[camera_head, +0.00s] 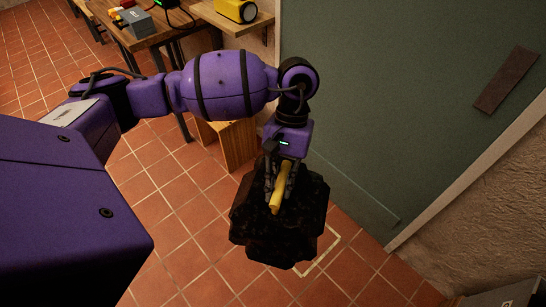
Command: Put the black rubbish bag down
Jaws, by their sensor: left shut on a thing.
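The black rubbish bag (272,236) hangs below my left gripper (280,192), in the middle of the view. It has a lumpy, dark surface and a yellow tie (281,184) at its top. My left gripper points down and is shut on the bag at the yellow tie. A pale outline (325,252) is marked on the tiled floor and shows beyond the bag's lower right side. The bag hides the rest of the outline. I cannot tell whether the bag's underside touches the floor. My right gripper is not in view.
A grey-green door (400,110) stands just behind and right of the bag. A wooden box (238,145) stands behind my left arm. A workbench (150,38) with tools and a shelf with a yellow-black item (236,10) are at the top.

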